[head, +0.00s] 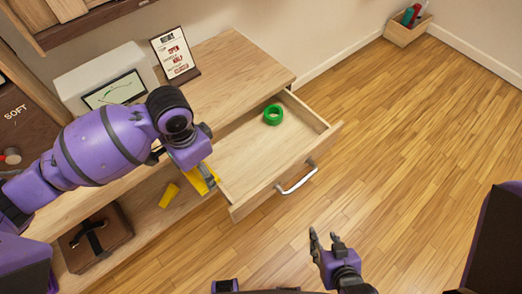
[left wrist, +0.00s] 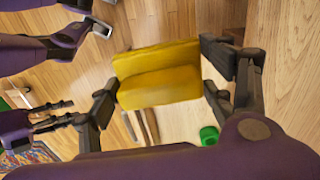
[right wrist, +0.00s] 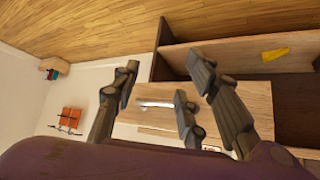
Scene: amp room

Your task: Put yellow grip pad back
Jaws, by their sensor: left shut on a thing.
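My left gripper (head: 200,178) is shut on a yellow grip pad, a blocky piece that shows between its fingers in the left wrist view (left wrist: 158,75). In the head view it is beside the left side of the open drawer (head: 235,207), and the arm partly hides the pad. Another yellow piece (head: 169,195) lies on the lower shelf; it also shows in the right wrist view (right wrist: 275,54). My right gripper (head: 325,243) is over the floor in front of the drawer, with its fingers apart and empty in the right wrist view (right wrist: 165,85).
A green ring (head: 273,114) lies in the drawer. A meter box (head: 110,82) and a sign (head: 175,55) stand on the cabinet top (head: 230,62). A brown case (head: 95,238) sits on the lower shelf.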

